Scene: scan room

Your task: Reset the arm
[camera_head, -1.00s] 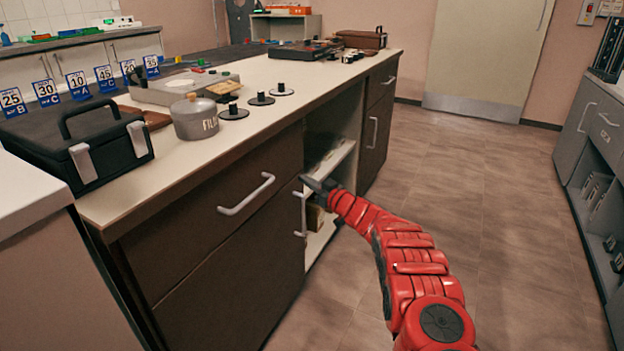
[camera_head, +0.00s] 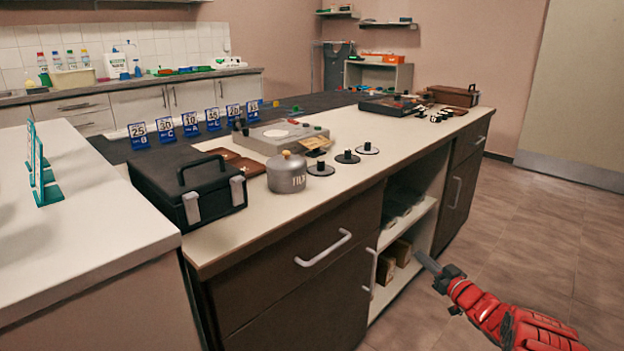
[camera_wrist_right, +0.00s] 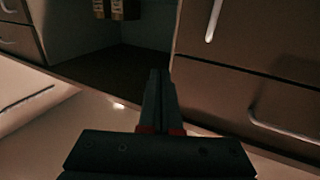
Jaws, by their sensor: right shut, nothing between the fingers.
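My right arm (camera_head: 510,322) is red and comes in at the lower right of the head view. Its gripper (camera_head: 428,263) is in front of the open cabinet section (camera_head: 425,190), apart from the cabinet. The right wrist view shows the two dark fingers (camera_wrist_right: 160,88) together, with nothing between them. They point toward the open compartment. My left arm and gripper are not in view.
The long counter (camera_head: 400,146) bears a black case (camera_head: 190,187), a grey canister (camera_head: 286,173) and several black knobs. Drawer handles (camera_head: 324,248) stick out from its front. Brown boxes (camera_head: 400,252) sit inside the open section. Tiled floor (camera_head: 535,235) at the right is clear.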

